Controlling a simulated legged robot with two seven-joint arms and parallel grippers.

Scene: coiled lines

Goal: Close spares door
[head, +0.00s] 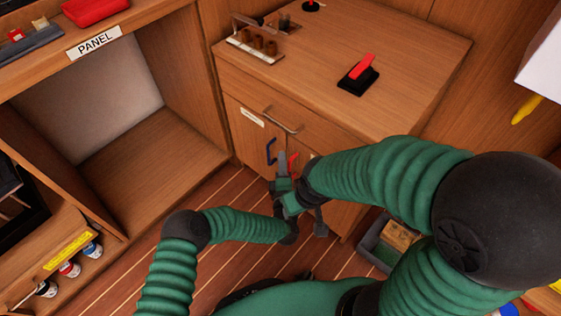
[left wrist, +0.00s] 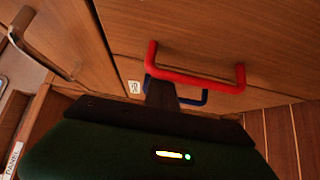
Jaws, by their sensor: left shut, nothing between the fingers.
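The cabinet under the worktop has a blue handle (head: 271,151) and a red handle (head: 293,165) on its front. I cannot read which door is the spares door. The left wrist view shows the red handle (left wrist: 195,77) in front of the blue handle (left wrist: 190,98). My left gripper (head: 284,164) is shut and empty, its tips beside the two handles. In the left wrist view its dark fingers (left wrist: 162,95) reach up near the red handle; contact is unclear. My right arm crosses in front of the cabinet and hides part of it. My right gripper's jaws are not clear.
A drawer handle (head: 281,119) sits above the doors. The worktop (head: 405,65) holds a red switch (head: 362,68) and a small rack (head: 255,46). An open cubby is at left under the PANEL label (head: 94,42). A grey bin (head: 373,247) stands on the floor at right.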

